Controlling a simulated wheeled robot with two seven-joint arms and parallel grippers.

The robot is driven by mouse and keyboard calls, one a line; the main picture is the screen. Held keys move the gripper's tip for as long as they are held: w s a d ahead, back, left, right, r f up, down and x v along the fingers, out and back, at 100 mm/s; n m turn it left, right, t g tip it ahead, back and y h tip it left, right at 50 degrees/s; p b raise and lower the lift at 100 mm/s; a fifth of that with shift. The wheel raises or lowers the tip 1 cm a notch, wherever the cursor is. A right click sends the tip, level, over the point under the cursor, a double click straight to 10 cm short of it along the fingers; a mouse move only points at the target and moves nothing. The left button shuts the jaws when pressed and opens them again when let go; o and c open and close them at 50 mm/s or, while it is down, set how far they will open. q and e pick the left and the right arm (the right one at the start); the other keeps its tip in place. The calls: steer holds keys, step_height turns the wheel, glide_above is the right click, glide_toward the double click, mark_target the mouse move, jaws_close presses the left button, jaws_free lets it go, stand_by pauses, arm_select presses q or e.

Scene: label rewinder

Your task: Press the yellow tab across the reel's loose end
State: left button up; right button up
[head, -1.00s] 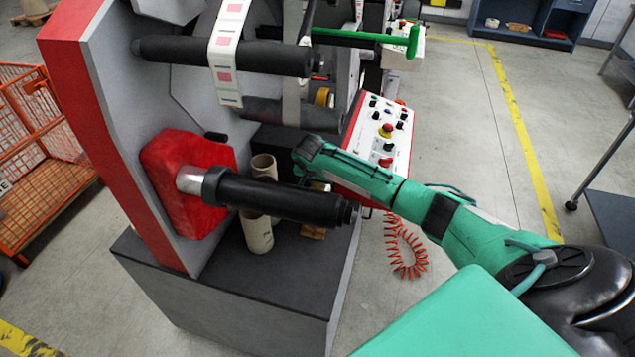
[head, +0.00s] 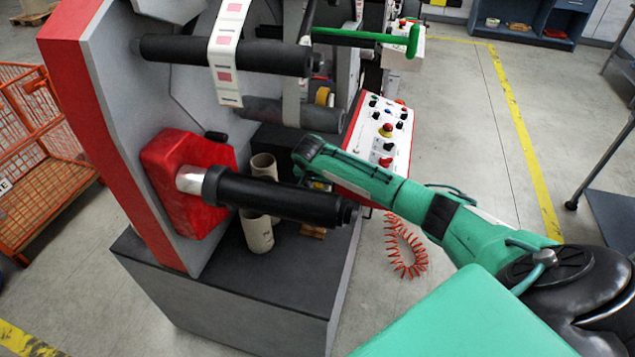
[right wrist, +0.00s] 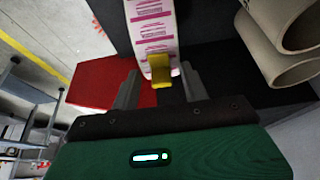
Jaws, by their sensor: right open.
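The yellow tab (right wrist: 158,68) shows in the right wrist view, lying across the lower end of the reel's white label strip (right wrist: 151,24) with pink print. My right gripper (right wrist: 160,72) is open, with one finger on each side of the tab. I cannot tell whether the tab is pressed flat or touches the fingers. In the head view my right gripper (head: 317,182) is beside the far end of the black spindle (head: 280,198), its fingers mostly hidden. The reel's loose end is hidden there. My left gripper is not in view.
Cardboard tubes (head: 257,230) stand on the dark cabinet top (head: 190,270), and show close right in the wrist view (right wrist: 285,62). A red-edged control panel (head: 378,140) is behind my right wrist. Rollers (head: 180,52) with a label web (head: 228,55) are above. An orange cage (head: 45,150) stands left.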

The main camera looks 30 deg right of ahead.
steer(key=b+v, duration=0.2)
steer(key=v, duration=1.1)
steer(key=shift+r+b, duration=0.3)
steer(key=shift+r, duration=0.1)
steer(key=shift+s, duration=0.1)
